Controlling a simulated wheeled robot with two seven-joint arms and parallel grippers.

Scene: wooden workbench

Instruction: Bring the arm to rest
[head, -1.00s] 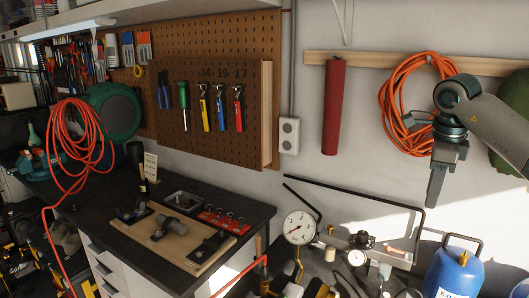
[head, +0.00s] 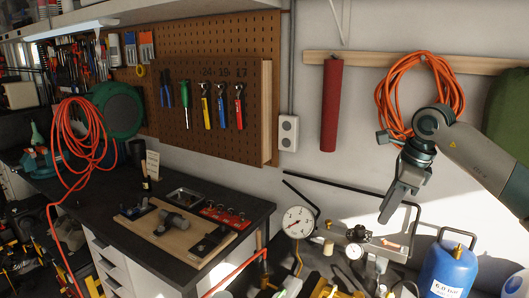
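My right gripper (head: 388,214) is at the right in the head view, in the air in front of the white wall. It points down and to the left, above the pressure gauge area of the bench. Its fingers look close together, but the angle does not show whether they are apart. I see nothing held in it. My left gripper is not in view.
A blue gas canister (head: 447,268) stands below my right arm. A round gauge (head: 298,222) and a metal frame stand lower centre. An orange hose (head: 400,88) hangs behind the arm. The pegboard (head: 205,150) holds several tools. The dark worktop (head: 90,205) is partly clear.

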